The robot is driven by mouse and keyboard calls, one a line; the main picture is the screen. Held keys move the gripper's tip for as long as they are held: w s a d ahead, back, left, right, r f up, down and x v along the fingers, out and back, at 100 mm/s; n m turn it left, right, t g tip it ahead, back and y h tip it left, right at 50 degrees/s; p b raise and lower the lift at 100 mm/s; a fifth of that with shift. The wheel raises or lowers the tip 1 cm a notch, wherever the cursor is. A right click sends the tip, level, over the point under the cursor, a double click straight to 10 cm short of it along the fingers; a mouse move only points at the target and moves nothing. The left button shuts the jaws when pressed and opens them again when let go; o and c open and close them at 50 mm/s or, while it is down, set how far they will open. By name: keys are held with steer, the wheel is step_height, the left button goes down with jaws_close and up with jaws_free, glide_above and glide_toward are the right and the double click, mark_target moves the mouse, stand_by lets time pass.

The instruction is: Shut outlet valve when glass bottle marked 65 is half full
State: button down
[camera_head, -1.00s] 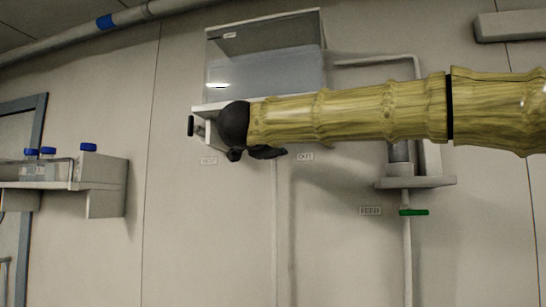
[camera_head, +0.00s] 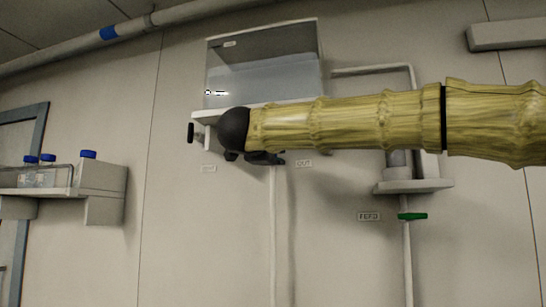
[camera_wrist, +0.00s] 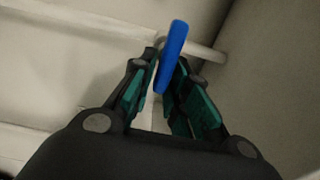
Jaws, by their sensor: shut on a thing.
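In the wrist view, my gripper (camera_wrist: 169,66) has its teal-padded fingers closed around a blue lever handle (camera_wrist: 174,40), whose upper end sticks out past the fingertips. In the head view, my gripper (camera_head: 266,158) is dark and mostly hidden behind my arm, just below the clear tank (camera_head: 265,65), beside the label OUT (camera_head: 303,164). The outlet valve itself is hidden there. The tank holds greyish liquid. Bottles with blue caps (camera_head: 47,175) stand on the left shelf; no number 65 is readable on them.
A green handle (camera_head: 412,216) sits on a vertical pipe beside the FEED label (camera_head: 369,216). A black knob (camera_head: 190,133) is left of my gripper. The bottle shelf (camera_head: 103,208) juts from the wall at left.

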steer(key=c, duration=1.5)
jaws_free()
steer(key=shift+s, duration=0.1)
steer(key=v, duration=1.1)
steer(key=shift+s+a, duration=0.1)
steer(key=shift+s, duration=0.2)
